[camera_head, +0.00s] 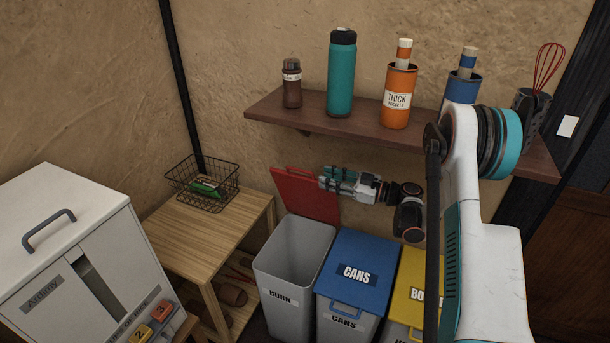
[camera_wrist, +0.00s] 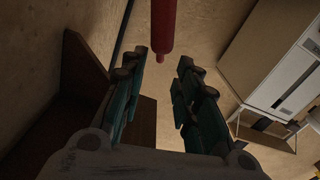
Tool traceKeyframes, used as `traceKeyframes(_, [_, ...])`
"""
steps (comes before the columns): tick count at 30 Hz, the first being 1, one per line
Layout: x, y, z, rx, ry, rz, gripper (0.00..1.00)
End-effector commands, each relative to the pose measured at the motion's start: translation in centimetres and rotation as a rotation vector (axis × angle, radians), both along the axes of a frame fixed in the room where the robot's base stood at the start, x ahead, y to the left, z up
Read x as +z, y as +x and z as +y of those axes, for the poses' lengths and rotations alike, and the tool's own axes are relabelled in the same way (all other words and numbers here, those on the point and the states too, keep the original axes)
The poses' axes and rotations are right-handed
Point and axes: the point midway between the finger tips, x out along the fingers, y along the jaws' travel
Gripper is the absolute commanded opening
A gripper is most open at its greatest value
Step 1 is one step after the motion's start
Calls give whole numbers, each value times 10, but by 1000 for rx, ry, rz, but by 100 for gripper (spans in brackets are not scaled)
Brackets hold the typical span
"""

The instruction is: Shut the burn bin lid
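The burn bin (camera_head: 290,262) is a grey bin labelled BURN, standing at the left of a row of bins. Its red lid (camera_head: 304,195) is open, raised upright at the back of the bin by the wall. My gripper (camera_head: 324,180) is at the lid's right side, level with its upper part. In the wrist view the gripper (camera_wrist: 160,65) has its two teal fingers apart, with nothing held. A red piece, seen edge-on and apparently the lid (camera_wrist: 162,28), lies ahead between the fingertips. I cannot tell whether they touch it.
The blue-lidded CANS bin (camera_head: 355,270) and a yellow-lidded bin (camera_head: 408,290) stand to the right, lids down. A wall shelf (camera_head: 330,127) with bottles and holders is above my gripper. A wooden table (camera_head: 205,235) with a wire basket (camera_head: 203,183) and a white cabinet (camera_head: 80,250) are left.

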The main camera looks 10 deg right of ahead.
Motion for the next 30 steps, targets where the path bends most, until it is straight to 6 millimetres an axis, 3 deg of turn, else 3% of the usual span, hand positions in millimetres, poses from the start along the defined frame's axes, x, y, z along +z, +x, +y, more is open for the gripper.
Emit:
traceKeyframes(6, [-2,26,36,3,0,0,29])
traceKeyframes(12, [-1,44,59,1,0,1,29])
traceKeyframes(27, [0,54,71,-1,1,1,29])
traceKeyframes(30, [0,54,71,-1,1,1,6])
